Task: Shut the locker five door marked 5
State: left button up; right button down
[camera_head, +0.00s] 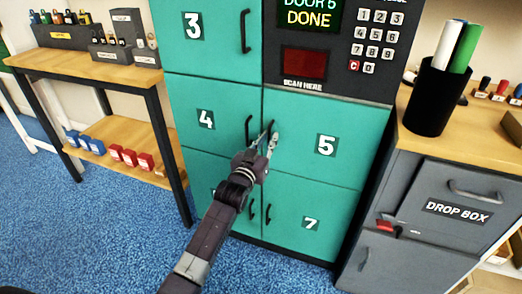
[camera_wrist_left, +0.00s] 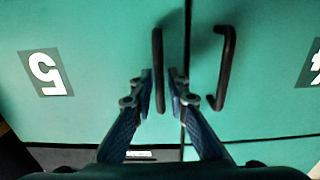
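The teal locker five door (camera_head: 311,137) carries a white 5 on a dark plate. It looks flush with the doors around it in the head view. In the left wrist view this door (camera_wrist_left: 95,105) is at the left, its 5 upside down. My left gripper (camera_head: 268,142) is at the door's left edge. In the wrist view its fingers (camera_wrist_left: 160,88) are close together, one on each side of the black door 5 handle (camera_wrist_left: 158,45). In the head view the gripper mostly hides that handle. My right gripper is not in view.
Door 4 (camera_head: 185,118) and its handle (camera_wrist_left: 226,65) are close beside my left gripper. A screen (camera_head: 309,14) above reads "DOOR 5 DONE". A grey drop box (camera_head: 455,212) stands to the right, a wooden shelf table (camera_head: 90,68) to the left. Blue floor (camera_head: 95,225) is clear in front.

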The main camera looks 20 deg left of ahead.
pick_arm(q)
jog(key=s, duration=1)
jog(key=shift+s, duration=0.4)
